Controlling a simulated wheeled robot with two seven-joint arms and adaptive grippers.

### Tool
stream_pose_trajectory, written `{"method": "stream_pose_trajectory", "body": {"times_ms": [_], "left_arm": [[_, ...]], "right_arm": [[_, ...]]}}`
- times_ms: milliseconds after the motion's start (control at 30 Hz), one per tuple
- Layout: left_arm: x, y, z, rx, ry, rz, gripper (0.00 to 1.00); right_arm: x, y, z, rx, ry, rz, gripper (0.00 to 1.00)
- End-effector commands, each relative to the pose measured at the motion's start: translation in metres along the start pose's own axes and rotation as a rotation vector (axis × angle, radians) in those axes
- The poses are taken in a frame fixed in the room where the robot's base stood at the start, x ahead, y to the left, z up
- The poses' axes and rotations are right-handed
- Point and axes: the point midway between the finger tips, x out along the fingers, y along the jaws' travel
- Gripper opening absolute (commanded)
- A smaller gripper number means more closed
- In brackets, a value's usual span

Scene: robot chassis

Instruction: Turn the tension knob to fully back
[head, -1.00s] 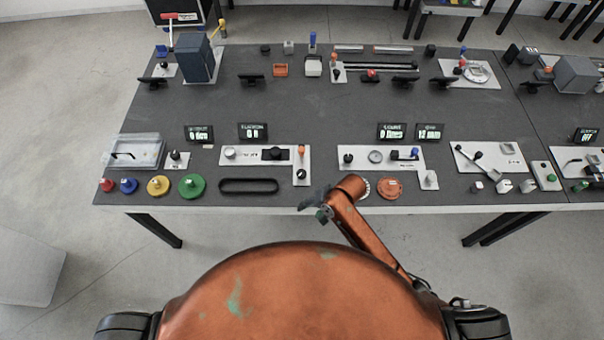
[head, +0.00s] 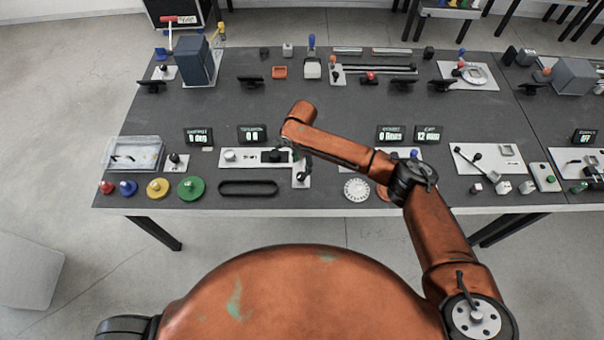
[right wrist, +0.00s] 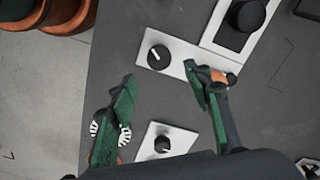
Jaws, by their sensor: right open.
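In the right wrist view a round black knob (right wrist: 158,56) with a white pointer line sits on a light plate (right wrist: 183,62). No label is readable, so I cannot confirm it is the tension knob. My right gripper (right wrist: 160,74) is open, its two green fingers apart, with the knob just beyond and between the tips. An orange-topped part (right wrist: 219,77) shows right by the right finger; whether they touch I cannot tell. In the head view my right gripper (head: 298,162) is over the right end of the middle-left panel (head: 250,164), mostly hidden by my arm. My left gripper is not in view.
A second black knob (right wrist: 163,144) on its own plate lies near the gripper. A black oval ring (head: 248,188), a green disc (head: 191,188) and a white dial (head: 356,189) lie along the table's front edge.

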Motion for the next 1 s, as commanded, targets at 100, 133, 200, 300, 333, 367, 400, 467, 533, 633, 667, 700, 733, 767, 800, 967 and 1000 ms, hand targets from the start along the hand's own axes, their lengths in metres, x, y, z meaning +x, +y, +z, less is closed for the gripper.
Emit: {"method": "stream_pose_trajectory", "body": {"times_ms": [100, 133, 200, 300, 333, 367, 400, 467, 533, 633, 667, 700, 733, 767, 800, 967, 1000], "left_arm": [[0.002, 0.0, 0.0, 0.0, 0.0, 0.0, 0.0], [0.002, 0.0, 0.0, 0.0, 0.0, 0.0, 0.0], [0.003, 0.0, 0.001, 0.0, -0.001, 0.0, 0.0], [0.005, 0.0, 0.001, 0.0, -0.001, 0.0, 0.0], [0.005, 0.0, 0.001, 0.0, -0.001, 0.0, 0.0], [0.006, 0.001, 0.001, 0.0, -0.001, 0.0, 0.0], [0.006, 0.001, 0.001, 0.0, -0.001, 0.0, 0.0], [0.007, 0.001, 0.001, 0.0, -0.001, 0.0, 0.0], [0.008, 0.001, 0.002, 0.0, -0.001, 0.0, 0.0], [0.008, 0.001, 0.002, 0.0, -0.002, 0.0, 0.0], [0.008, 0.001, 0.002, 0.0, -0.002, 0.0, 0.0], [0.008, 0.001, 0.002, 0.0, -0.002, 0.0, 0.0], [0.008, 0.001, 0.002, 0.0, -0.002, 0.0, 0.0], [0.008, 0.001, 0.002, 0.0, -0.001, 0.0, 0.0], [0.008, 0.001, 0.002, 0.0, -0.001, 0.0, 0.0], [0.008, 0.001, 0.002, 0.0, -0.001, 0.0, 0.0], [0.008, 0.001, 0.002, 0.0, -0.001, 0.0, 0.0]], "right_arm": [[0.015, 0.001, 0.0, 0.002, -0.001, 0.003, 0.45], [0.02, 0.001, 0.0, 0.001, -0.001, 0.003, 0.45], [0.032, 0.001, 0.001, 0.001, -0.001, 0.003, 0.45], [0.048, 0.001, 0.001, 0.0, -0.001, 0.003, 0.45], [0.052, 0.001, 0.001, 0.0, -0.002, 0.002, 0.45], [0.056, 0.001, 0.001, 0.0, -0.002, 0.002, 0.45], [0.061, 0.001, 0.001, 0.0, -0.002, 0.003, 0.45], [0.067, 0.001, 0.001, 0.0, -0.002, 0.001, 0.45], [0.072, 0.001, 0.001, -0.001, -0.002, 0.001, 0.45], [0.075, 0.001, 0.001, -0.001, -0.002, 0.001, 0.45], [0.076, 0.001, 0.001, -0.001, -0.002, 0.0, 0.45], [0.076, 0.001, 0.001, -0.001, -0.002, 0.0, 0.45], [0.076, 0.001, 0.001, -0.001, -0.002, 0.0, 0.45], [0.076, 0.001, 0.001, -0.001, -0.002, 0.0, 0.45], [0.075, 0.001, 0.001, -0.001, -0.002, 0.0, 0.45], [0.075, 0.001, 0.001, -0.002, -0.002, 0.0, 0.39], [0.075, 0.001, 0.001, -0.002, -0.002, 0.0, 0.36]]}}
